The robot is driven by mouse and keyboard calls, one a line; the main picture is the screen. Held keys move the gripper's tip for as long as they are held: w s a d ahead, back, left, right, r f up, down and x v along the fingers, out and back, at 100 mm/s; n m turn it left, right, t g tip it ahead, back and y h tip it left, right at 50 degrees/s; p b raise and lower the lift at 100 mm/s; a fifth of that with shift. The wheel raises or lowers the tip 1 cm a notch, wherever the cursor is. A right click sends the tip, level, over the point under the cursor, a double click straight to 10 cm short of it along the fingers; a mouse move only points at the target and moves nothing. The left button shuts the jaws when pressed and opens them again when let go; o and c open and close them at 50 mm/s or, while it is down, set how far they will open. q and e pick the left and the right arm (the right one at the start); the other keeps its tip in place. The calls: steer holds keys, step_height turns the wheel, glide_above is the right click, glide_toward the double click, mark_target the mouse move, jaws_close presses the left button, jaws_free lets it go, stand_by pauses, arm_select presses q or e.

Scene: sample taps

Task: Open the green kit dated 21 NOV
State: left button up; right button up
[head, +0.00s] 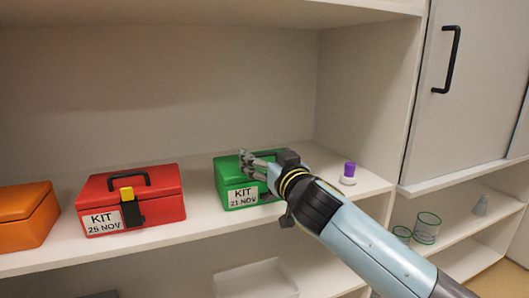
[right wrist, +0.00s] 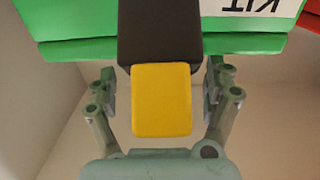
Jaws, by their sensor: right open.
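The green kit (head: 234,172), labelled "KIT 21 NOV", stands on the shelf in the head view, with its lid down. My right gripper (head: 247,165) is in front of it and hides its right part and its latch. In the right wrist view the green kit (right wrist: 80,48) fills the top, its label upside down. Its black clasp (right wrist: 160,35) and yellow latch tab (right wrist: 161,100) show there. My right gripper (right wrist: 161,92) is open, one finger on each side of the yellow tab, with gaps between. My left gripper is not in view.
A red kit (head: 160,195) labelled "KIT 25 NOV" stands left of the green one, and an orange box (head: 28,205) further left. A purple-capped vial (head: 349,172) stands to the right, near the shelf edge (head: 388,186). A white bin (head: 255,282) sits below.

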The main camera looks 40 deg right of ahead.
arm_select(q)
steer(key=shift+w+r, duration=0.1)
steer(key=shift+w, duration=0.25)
arm_select(e)
steer(key=shift+x, duration=0.9)
